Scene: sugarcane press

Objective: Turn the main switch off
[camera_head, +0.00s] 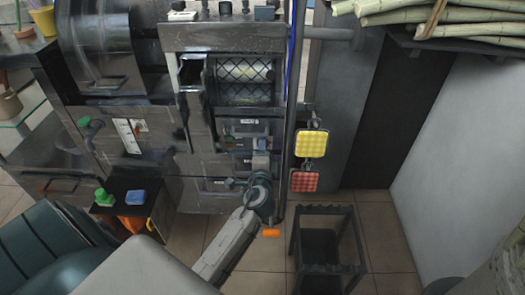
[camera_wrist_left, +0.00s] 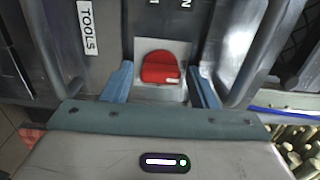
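The main switch is a red knob (camera_wrist_left: 160,67) on a light grey plate, seen in the left wrist view below a marking that reads partly "N". My left gripper (camera_wrist_left: 161,67) is open, with one blue finger on each side of the red knob and a gap to it on both sides. In the head view my left gripper (camera_head: 261,153) is up against the lower front of the machine (camera_head: 210,165), and it hides the switch there. My right gripper is not in view.
A drawer label reading "TOOLS" (camera_wrist_left: 88,28) and grey handles (camera_wrist_left: 262,50) flank the switch. Yellow (camera_head: 312,143) and red (camera_head: 304,181) pads hang to the right. A dark stand (camera_head: 325,210) is on the floor, and cane stalks (camera_head: 470,15) lie at upper right.

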